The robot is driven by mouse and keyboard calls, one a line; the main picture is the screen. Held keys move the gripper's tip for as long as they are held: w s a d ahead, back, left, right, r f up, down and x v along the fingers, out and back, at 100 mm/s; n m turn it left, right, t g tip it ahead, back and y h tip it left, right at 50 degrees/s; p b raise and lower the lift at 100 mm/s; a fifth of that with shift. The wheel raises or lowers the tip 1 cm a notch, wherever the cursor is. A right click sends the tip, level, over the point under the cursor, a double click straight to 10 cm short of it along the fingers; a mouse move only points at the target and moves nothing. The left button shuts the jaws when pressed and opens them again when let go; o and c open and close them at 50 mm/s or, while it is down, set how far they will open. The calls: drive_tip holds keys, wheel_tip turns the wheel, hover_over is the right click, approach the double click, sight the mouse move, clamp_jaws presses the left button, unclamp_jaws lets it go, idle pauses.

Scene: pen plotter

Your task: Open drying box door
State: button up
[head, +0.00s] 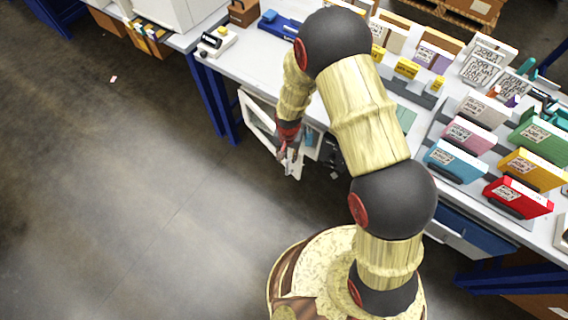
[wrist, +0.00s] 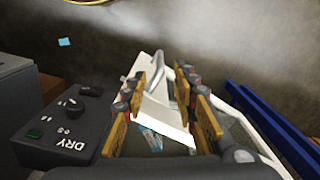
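The drying box door (head: 257,120) is a white-framed panel below the table's front edge. In the head view it stands out at an angle from the bench front. In the wrist view, a white part of the door (wrist: 165,118) with a curved grey handle (wrist: 182,85) lies between and beyond my fingers. My gripper (head: 290,155) is at the door's outer end. In the wrist view my gripper (wrist: 166,85) has its fingers apart, one on each side of the white part. I cannot tell whether either finger touches it. A dark control box marked DRY (wrist: 65,130) is at the left.
Blue table legs (head: 218,105) stand left of the door, and blue bars (wrist: 270,125) show at right in the wrist view. The table (head: 235,65) above carries several colored job holders (head: 460,160).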

sight(287, 161)
drive_tip(key=shift+w+f+b, duration=0.1)
drive_tip(key=shift+f+b, duration=1.25)
drive_tip(key=shift+f, duration=2.55)
drive_tip(key=shift+c, duration=1)
drive_tip(key=c, duration=0.5)
drive_tip(key=shift+r, duration=0.1)
clamp_jaws()
drive_tip(key=shift+w, duration=0.2)
